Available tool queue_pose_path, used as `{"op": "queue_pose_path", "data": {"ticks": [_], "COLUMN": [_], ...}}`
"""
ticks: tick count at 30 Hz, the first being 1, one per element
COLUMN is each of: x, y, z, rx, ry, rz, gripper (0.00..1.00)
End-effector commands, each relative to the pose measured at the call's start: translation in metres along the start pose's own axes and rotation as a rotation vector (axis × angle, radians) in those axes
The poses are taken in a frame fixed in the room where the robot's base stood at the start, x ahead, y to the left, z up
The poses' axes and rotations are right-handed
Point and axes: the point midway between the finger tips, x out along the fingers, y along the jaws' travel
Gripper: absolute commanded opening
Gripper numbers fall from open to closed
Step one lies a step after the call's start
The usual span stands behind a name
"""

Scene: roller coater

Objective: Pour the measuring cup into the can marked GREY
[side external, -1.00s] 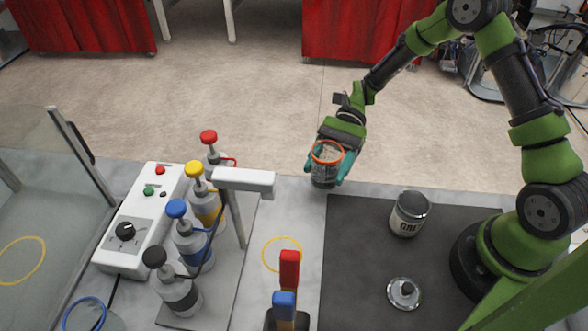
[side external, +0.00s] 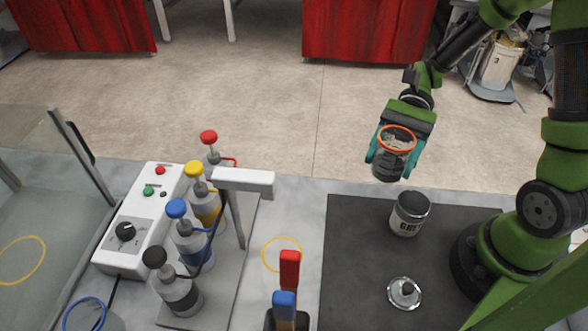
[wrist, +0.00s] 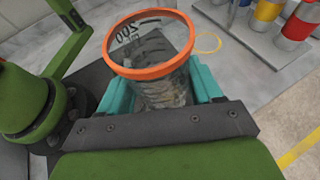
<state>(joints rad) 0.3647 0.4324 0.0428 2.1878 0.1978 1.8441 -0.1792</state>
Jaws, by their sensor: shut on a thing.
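The clear measuring cup (side external: 391,164) with an orange rim is held upright between the teal fingers of my gripper (side external: 394,155). In the wrist view the cup (wrist: 165,85) shows markings with 200 on its wall, and something greyish shows through it. How full it is I cannot tell. The cup is apart from the can. The can's top looks grey; whether it is open is unclear.
A round metal lid (side external: 404,293) with a knob lies on the dark mat (side external: 350,250). Left are several pump bottles, the yellow-topped one (side external: 207,205) among them, a white control box (side external: 140,225) and a white spout (side external: 243,182). Red and blue handles (side external: 288,275) stand at the front edge.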

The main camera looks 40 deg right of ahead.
Motion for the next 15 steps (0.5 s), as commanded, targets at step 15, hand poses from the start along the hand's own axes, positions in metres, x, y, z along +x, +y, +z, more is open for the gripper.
{"op": "queue_pose_path", "data": {"ticks": [15], "x": [0.014], "y": [0.019], "z": [0.001], "rx": [-0.144], "ry": [-0.004], "rz": [-0.034], "gripper": [0.28]}}
